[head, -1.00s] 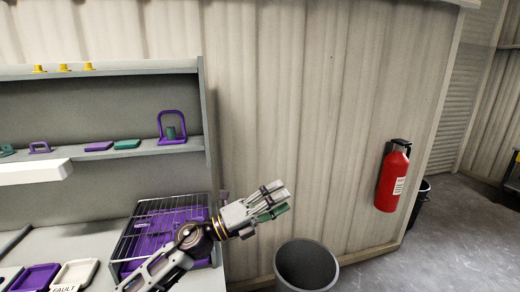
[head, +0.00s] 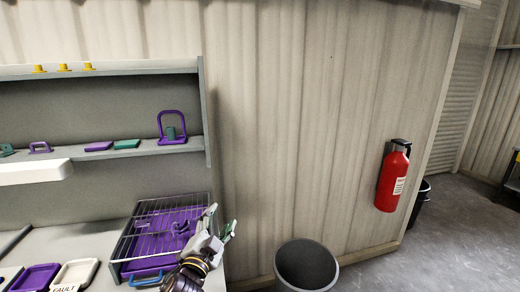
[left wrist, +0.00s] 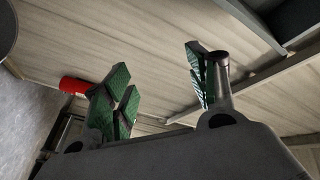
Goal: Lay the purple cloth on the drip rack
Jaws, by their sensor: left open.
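The drip rack (head: 140,212), a wire grid over a purple tray, stands at the right end of the bench in the head view. A crumpled purple shape (head: 182,229), which looks like the purple cloth, lies at the rack's right part. I cannot tell whether it rests on the wires or below them. My left gripper (head: 222,219) is open and empty at the rack's right edge, its fingers pointing up, and it hides part of that edge. The left wrist view shows its green-padded fingers (left wrist: 164,88) spread apart with nothing between them. My right gripper is not in view.
A shelf (head: 180,146) behind holds a purple frame (head: 172,116) and flat purple (head: 98,146) and green (head: 127,144) pieces. Purple (head: 36,278) and white (head: 76,273) trays sit front left. A grey bin (head: 306,268) stands right of the bench; a red extinguisher (head: 393,178) hangs beyond.

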